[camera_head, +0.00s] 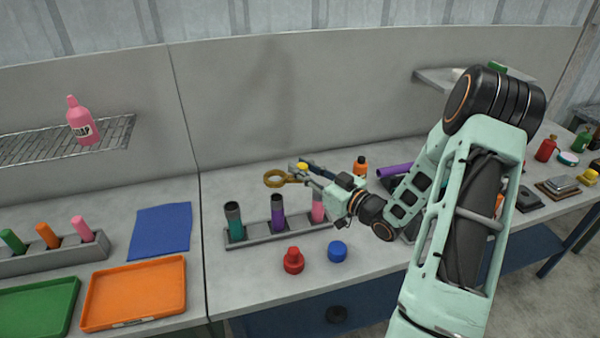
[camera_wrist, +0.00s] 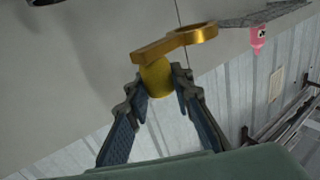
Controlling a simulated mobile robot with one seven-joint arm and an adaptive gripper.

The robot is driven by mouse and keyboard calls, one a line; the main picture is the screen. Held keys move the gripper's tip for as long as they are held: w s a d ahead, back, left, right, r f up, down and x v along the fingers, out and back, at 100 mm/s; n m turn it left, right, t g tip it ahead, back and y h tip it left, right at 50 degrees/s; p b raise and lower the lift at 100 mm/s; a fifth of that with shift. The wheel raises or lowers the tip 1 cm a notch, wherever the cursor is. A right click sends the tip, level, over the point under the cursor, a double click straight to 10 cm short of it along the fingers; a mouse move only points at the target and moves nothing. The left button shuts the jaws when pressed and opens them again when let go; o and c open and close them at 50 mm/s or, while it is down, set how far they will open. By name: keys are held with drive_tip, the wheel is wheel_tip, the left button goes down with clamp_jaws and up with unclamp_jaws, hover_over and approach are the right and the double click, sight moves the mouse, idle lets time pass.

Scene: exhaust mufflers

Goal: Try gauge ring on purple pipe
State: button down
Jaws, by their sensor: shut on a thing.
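The purple pipe (camera_head: 277,214) stands upright in the middle of a grey rack (camera_head: 262,236), with a dark upper end. A teal pipe (camera_head: 234,222) stands to its left and a pink pipe (camera_head: 318,208) to its right, partly behind my gripper. My gripper (camera_head: 300,175) is shut on the gauge ring's yellow handle (camera_wrist: 156,78). The golden gauge ring (camera_head: 276,178) is held out to the left, apart from the pipe and looking higher than its top in the head view. In the wrist view the ring (camera_wrist: 197,34) points up and right beyond the fingers.
A red knob (camera_head: 293,261) and a blue cap (camera_head: 338,250) lie in front of the rack. An orange tray (camera_head: 133,293), a blue cloth (camera_head: 161,231) and another rack (camera_head: 50,256) with coloured pegs are at left. An orange bottle (camera_head: 360,167) and a lying purple cylinder (camera_head: 394,170) are behind my arm.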

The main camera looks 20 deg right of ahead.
drive_tip(key=shift+f+b, duration=1.4)
drive_tip(key=shift+f, duration=1.2)
drive_tip(key=shift+b, duration=0.45)
drive_tip(key=shift+f+b, duration=2.05)
drive_tip(key=shift+f, duration=0.05)
drive_tip(key=shift+r, duration=0.15)
idle(0.5)
drive_tip(key=shift+r+p, duration=2.1)
drive_tip(key=shift+r, duration=1.3)
